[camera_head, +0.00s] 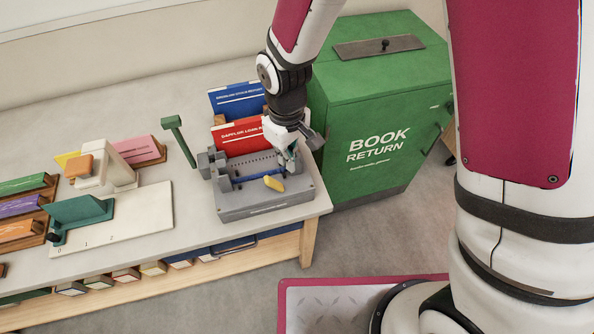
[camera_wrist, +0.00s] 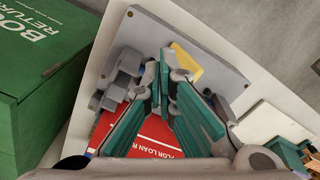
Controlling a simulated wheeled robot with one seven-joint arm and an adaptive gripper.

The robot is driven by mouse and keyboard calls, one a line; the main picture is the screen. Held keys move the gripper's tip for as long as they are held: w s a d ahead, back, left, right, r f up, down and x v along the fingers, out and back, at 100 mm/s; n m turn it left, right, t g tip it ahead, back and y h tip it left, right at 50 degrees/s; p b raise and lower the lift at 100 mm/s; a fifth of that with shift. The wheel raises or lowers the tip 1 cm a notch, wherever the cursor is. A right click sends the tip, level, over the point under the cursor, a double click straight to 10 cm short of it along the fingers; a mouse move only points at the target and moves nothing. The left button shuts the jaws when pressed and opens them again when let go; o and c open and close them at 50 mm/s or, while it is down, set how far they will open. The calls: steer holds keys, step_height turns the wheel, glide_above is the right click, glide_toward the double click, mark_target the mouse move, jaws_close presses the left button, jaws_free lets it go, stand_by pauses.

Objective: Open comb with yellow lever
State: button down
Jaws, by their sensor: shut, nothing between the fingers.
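The grey binding machine (camera_head: 240,209) sits near the table's right front corner. Its yellow lever (camera_head: 274,183) is on top, toward the right front; it also shows in the wrist view (camera_wrist: 187,66), running diagonally. A blue comb strip (camera_head: 254,175) lies along the machine behind the lever. My gripper (camera_head: 288,168) is over the right part of the machine, just behind the lever. Its teal fingers are shut and empty, with the tips (camera_wrist: 167,58) beside the lever in the wrist view. I cannot tell whether they touch it. The fingers hide part of the machine.
A green handle (camera_head: 173,123) rises at the machine's left. Red (camera_head: 237,136) and blue (camera_head: 235,100) booklets stand behind it. The green book return bin (camera_head: 375,120) is close on the right. A white board (camera_head: 118,220) with another device occupies the table's left.

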step_height(320, 180, up, 4)
steer(key=shift+r+p, duration=0.1)
steer(key=shift+p, duration=0.6)
steer(key=s+d+r+m+t, duration=0.1)
steer(key=d+r+m, duration=0.1)
steer(key=d+r, duration=0.55)
steer(key=s+d+r+m+t, duration=0.2)
steer(key=d+r, duration=0.2)
steer(key=r, duration=0.6)
steer(key=s+d+r+m+t, duration=0.2)
steer(key=s+d+r+m, duration=0.3)
steer(key=s+d+r, duration=0.3)
steer(key=s+d, duration=0.1)
steer(key=s, duration=0.2)
steer(key=shift+s+r+t+b, duration=0.15)
steer(key=shift+s+t+b, duration=0.15)
steer(key=shift+b, duration=0.1)
